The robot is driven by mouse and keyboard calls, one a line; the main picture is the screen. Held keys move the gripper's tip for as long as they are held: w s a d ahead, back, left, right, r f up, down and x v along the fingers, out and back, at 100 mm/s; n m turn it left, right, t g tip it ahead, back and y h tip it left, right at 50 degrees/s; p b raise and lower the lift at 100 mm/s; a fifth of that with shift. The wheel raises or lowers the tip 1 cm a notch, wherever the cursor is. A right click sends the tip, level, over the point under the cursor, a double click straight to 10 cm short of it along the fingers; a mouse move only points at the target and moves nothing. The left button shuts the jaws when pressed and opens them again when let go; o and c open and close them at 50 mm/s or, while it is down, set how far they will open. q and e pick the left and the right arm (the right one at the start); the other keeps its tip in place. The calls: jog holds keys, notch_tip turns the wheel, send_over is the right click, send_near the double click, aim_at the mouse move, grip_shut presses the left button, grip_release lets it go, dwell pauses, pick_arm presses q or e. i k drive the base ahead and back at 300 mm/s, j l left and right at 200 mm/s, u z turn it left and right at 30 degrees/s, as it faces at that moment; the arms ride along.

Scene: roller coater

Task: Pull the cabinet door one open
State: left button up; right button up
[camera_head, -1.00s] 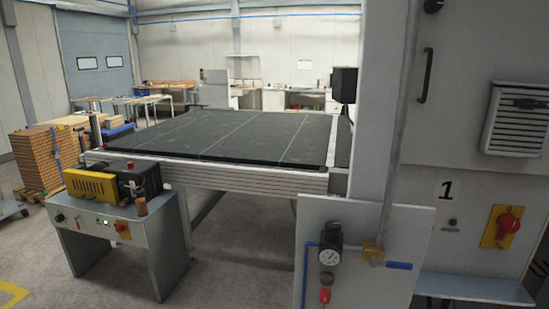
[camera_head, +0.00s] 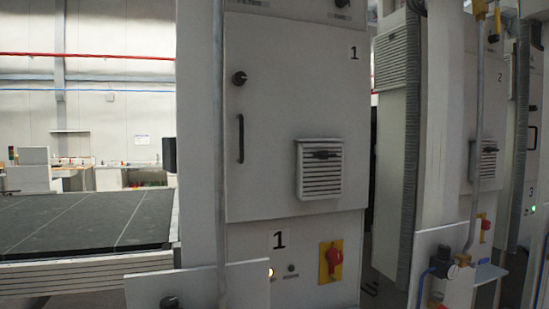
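Cabinet door one (camera_head: 275,95) is a pale grey upright panel in the middle of the head view, with a "1" at its upper right. It is shut. A black vertical bar handle (camera_head: 241,138) sits near its left edge, with a round black knob (camera_head: 239,78) above it. A louvred vent (camera_head: 319,169) is on its lower right. Neither of my grippers is in view.
Below the door are another "1" label and a red rotary switch (camera_head: 333,260) on a yellow plate. A vertical grey pipe (camera_head: 219,150) runs just left of the door. A dark-topped table (camera_head: 85,222) stands at left. More cabinets (camera_head: 484,150) stand at right.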

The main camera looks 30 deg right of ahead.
aim_at(307, 82)
jog(key=z, duration=1.1)
